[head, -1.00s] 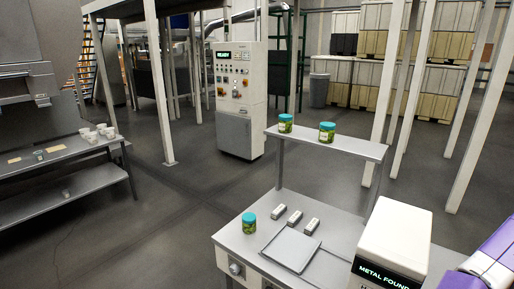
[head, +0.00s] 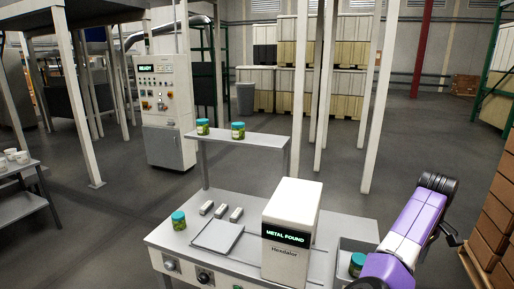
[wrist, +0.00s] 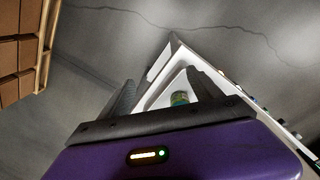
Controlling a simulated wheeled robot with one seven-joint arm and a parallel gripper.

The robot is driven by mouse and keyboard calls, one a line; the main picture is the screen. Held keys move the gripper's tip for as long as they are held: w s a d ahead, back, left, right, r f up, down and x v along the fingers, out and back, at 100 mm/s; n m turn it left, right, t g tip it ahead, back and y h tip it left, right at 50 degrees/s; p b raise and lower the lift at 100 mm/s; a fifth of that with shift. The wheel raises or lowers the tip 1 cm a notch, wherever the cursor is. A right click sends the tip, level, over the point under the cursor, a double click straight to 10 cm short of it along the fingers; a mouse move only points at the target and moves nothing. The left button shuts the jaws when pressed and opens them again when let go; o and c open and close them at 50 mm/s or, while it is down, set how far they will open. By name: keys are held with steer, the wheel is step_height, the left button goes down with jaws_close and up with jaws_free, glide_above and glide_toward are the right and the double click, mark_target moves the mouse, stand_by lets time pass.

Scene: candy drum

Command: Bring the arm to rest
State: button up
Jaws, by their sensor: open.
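My purple arm reaches up at the right of the head view. My gripper (wrist: 160,80) is open and empty in the wrist view, its two dark fingers spread apart. Beyond the fingers, a jar with green contents (wrist: 180,98) sits low in a pale-walled bin. A teal-lidded jar (head: 357,264) also shows in the grey bin (head: 362,245) right of the white metal detector (head: 292,228), partly hidden by my arm. The detector's display reads "METAL FOUND".
A teal-lidded jar (head: 179,220) stands on the bench beside small grey blocks and a flat plate (head: 217,236). Two jars (head: 203,126) (head: 238,130) stand on the raised shelf (head: 250,140). Stacked brown boxes (head: 497,215) rise close on the right. A control cabinet (head: 163,110) reads "READY".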

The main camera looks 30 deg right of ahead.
steer(key=d+r+m+t+h, duration=0.3)
steer(key=d+r+m+h, duration=0.3)
steer(key=d+h, duration=0.5)
steer(key=a+n+t+y+b, duration=0.25)
steer(key=a+n+t, duration=0.35)
steer(key=a+t, duration=1.6)
steer(key=s+a+f+g+y, duration=0.1)
steer(key=s+a+g+y, duration=0.3)
steer(key=a, duration=0.8)
steer(key=s+a+f+g+y, duration=0.25)
steer(key=s+a, duration=0.35)
steer(key=a, duration=0.7)
steer(key=s+a+f+g+y, duration=0.2)
steer(key=s+a+f+g, duration=0.2)
steer(key=s+a, duration=0.4)
steer(key=s, duration=0.5)
steer(key=shift+s+y, duration=0.3)
steer(key=shift+y, duration=0.1)
